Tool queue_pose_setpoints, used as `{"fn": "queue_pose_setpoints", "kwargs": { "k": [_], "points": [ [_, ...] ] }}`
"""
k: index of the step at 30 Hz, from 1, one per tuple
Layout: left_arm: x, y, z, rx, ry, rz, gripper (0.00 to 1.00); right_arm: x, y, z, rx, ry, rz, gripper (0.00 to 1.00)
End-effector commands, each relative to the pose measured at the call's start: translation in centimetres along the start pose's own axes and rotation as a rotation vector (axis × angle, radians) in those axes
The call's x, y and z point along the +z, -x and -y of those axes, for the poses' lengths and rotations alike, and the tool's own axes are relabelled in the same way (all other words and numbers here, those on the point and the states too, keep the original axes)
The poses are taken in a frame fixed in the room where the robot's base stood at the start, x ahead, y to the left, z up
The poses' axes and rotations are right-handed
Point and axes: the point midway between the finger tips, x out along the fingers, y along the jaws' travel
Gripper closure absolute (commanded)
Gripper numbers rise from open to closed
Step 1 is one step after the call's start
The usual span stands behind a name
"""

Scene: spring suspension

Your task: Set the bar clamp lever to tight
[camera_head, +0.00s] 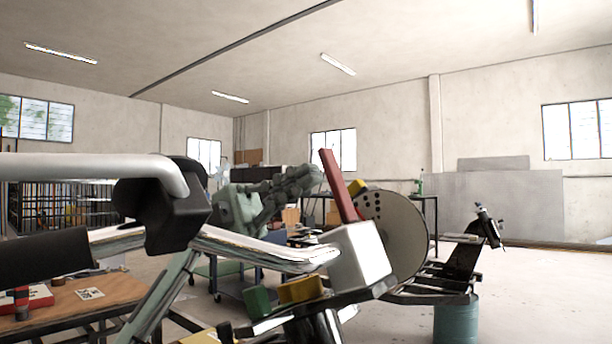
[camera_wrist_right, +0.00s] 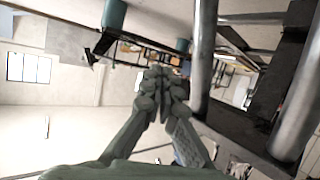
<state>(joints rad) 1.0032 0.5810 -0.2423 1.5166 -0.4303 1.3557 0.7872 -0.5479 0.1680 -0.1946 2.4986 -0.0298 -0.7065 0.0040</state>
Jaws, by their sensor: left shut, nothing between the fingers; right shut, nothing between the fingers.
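In the head view, a flat red lever (camera_head: 338,186) stands up, leaning left at its top, behind a white block (camera_head: 358,257). I cannot tell for certain that it is the bar clamp lever. My grey-green left gripper (camera_head: 314,176) is shut and empty, its fingertips just left of the red lever; I cannot tell whether they touch. My right gripper (camera_wrist_right: 160,75) is shut and empty in the right wrist view, with metal tubes (camera_wrist_right: 202,55) to its right. No lever shows clearly there.
A silver bar (camera_head: 80,167) with a black fitting (camera_head: 170,210) crosses the left foreground. A round grey disc (camera_head: 395,238) is right of the red lever. A wooden table (camera_head: 110,290) is at lower left. A teal drum (camera_head: 456,322) and open floor lie to the right.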

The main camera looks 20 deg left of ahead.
Motion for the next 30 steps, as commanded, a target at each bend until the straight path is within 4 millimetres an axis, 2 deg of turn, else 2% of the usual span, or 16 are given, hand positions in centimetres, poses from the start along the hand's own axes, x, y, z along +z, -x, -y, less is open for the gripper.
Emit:
{"fn": "queue_pose_setpoints", "kwargs": {
  "k": [5, 19, 25, 30],
  "points": [
    [0.0, -1.1, 0.0, 0.001, 0.000, 0.000, 1.00, 0.2, 0.0, -0.2, 0.003, 0.001, 0.008, 1.00],
    [0.0, -1.2, 0.1, 0.006, 0.000, 0.001, 1.00, 0.4, 0.1, -0.1, 0.003, 0.001, 0.022, 1.00],
    [-0.1, -1.6, 0.3, 0.039, 0.000, 0.001, 1.00, 3.3, 0.6, -1.5, 0.030, 0.016, 0.159, 1.00],
    [-0.2, -1.7, 0.2, 0.056, 0.000, 0.001, 1.00, 4.6, 0.9, -2.2, 0.045, 0.018, 0.220, 1.00]
  ]
}}
